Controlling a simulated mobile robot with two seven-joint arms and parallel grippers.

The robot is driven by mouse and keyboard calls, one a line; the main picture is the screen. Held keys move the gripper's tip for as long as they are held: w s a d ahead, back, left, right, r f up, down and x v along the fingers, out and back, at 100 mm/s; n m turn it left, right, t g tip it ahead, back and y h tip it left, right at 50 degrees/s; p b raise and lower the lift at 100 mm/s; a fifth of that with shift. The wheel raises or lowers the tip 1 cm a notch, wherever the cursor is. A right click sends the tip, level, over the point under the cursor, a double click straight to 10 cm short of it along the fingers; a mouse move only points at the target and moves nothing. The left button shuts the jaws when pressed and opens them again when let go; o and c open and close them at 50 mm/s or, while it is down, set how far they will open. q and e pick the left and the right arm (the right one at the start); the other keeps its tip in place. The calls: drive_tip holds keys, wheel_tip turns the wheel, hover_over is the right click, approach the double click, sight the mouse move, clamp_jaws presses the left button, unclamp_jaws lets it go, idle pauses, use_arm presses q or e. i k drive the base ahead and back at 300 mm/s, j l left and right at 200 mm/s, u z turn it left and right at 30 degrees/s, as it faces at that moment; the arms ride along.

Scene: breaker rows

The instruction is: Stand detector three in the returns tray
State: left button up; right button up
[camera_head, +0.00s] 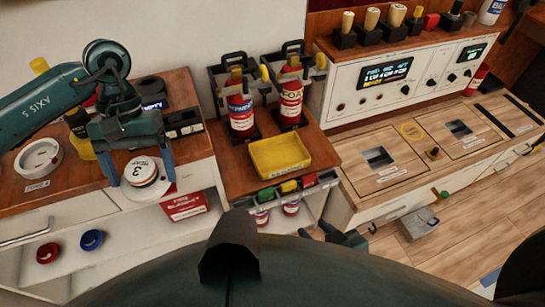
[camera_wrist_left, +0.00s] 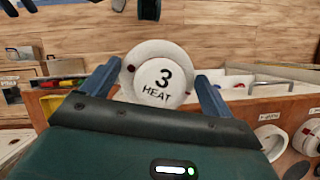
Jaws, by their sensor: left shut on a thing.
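Detector three (camera_head: 142,170) is a round white disc marked "3"; in the left wrist view (camera_wrist_left: 160,75) it reads "3 HEAT". My left gripper (camera_head: 141,163) is shut on it, with a blue finger on either side. It is held out past the front edge of the left counter, its marked face turned up towards the head camera. A shallow yellow tray (camera_head: 280,157), seemingly the returns tray, sits empty on the middle counter to the right; its front label is too small to read. My right gripper (camera_head: 338,236) shows partly at the bottom, low before the middle counter; its jaws are unclear.
Two red extinguishers (camera_head: 240,110) (camera_head: 290,100) stand behind the yellow tray. Small coloured blocks (camera_head: 288,187) line the shelf edge before it. A white ring-shaped base (camera_head: 38,158) lies on the left counter. A control panel (camera_head: 385,75) stands at the right.

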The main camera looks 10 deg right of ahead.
sight(279, 158)
drive_tip(key=l+z, duration=0.55)
drive_tip(key=l, duration=0.35)
drive_tip(key=i+l, duration=0.15)
drive_tip(key=l, duration=0.25)
